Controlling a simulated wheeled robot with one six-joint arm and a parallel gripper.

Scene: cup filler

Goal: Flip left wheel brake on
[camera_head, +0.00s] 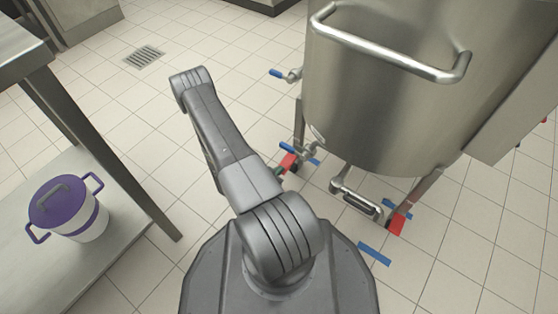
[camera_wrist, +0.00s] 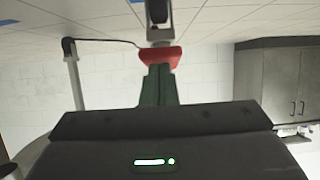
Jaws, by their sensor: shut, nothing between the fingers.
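The left wheel brake is a red pedal (camera_head: 288,162) low at the foot of the steel kettle's left leg. In the wrist view the red pedal (camera_wrist: 160,58) shows at top centre, below a grey caster and leg. My gripper (camera_head: 279,171) is mostly hidden behind my arm in the head view, with a bit of green fingertip beside the pedal. In the wrist view its green fingers (camera_wrist: 160,82) are together and empty, tips at the pedal's edge. I cannot tell whether they touch it. The steel kettle (camera_head: 400,110) stands at the upper right.
A second red pedal (camera_head: 396,226) is at the kettle's right leg. Blue tape (camera_head: 375,253) marks the tiled floor. A steel table (camera_head: 115,170) with a purple-lidded pot (camera_head: 78,222) stands at left. Floor between is clear.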

